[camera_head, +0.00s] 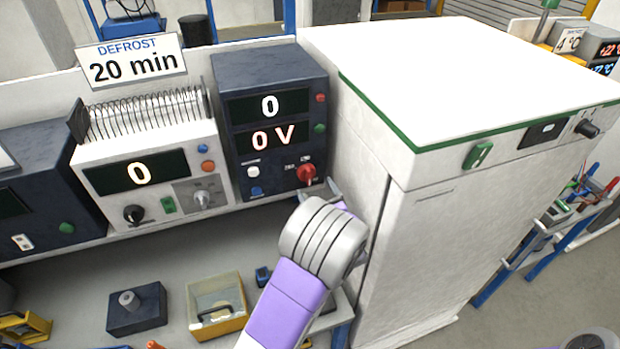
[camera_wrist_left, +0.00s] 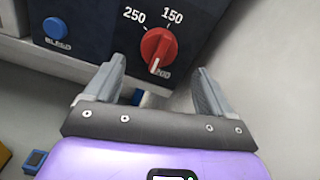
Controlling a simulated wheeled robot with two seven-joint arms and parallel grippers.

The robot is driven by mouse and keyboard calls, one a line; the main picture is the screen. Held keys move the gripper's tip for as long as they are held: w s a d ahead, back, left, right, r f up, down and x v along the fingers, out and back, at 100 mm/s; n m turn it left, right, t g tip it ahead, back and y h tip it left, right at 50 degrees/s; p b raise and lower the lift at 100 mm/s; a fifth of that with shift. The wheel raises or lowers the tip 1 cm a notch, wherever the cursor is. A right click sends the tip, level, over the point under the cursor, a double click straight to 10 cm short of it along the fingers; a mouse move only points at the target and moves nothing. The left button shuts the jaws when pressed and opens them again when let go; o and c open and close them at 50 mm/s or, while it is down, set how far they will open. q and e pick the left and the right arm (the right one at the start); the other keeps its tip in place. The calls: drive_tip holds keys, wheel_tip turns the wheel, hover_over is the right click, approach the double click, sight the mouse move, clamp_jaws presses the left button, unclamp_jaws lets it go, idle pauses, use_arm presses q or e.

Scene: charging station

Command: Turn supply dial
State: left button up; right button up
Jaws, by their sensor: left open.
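The supply dial is a red knob (camera_head: 306,174) at the lower right of the dark blue supply unit (camera_head: 271,118). In the left wrist view the knob (camera_wrist_left: 158,47) shows labels 250 and 150 above it. Its white pointer mark faces down, toward a partly hidden label. My left gripper (camera_head: 328,189) is just below and right of the knob in the head view, its fingers mostly hidden by my wrist. In the wrist view the gripper (camera_wrist_left: 159,72) is open and empty, its fingertips on either side below the knob, which appears clear of both.
The supply displays read 0 and 0 V. A blue bleed button (camera_wrist_left: 57,29) sits left of the knob. A white cabinet (camera_head: 430,245) stands close on the right. A white unit with coils (camera_head: 150,165) stands on the left. A yellow tray (camera_head: 238,321) lies below.

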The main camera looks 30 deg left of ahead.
sight(311, 179)
use_arm(q)
drive_tip(key=x, duration=0.5)
drive_tip(key=shift+w+a+f+p, duration=0.1)
drive_tip(key=shift+w+a+p, duration=0.05)
drive_tip(key=shift+a+p, duration=0.15)
drive_tip(key=c, duration=1.1)
drive_tip(key=shift+o, duration=0.2)
drive_tip(key=shift+f+n+b, duration=0.1)
drive_tip(key=shift+n+b, duration=0.3)
drive_tip(key=shift+b, duration=0.2)
drive_tip(key=n+b, duration=0.9)
drive_tip(key=b, duration=0.7)
drive_tip(key=shift+d+b, duration=0.1)
drive_tip(key=shift+b, duration=0.2)
drive_tip(key=shift+n+b, duration=0.6)
drive_tip(key=shift+b, duration=0.1)
drive_tip(key=shift+r, duration=0.25)
drive_tip(key=o, duration=1.1)
drive_tip(key=shift+c, duration=0.2)
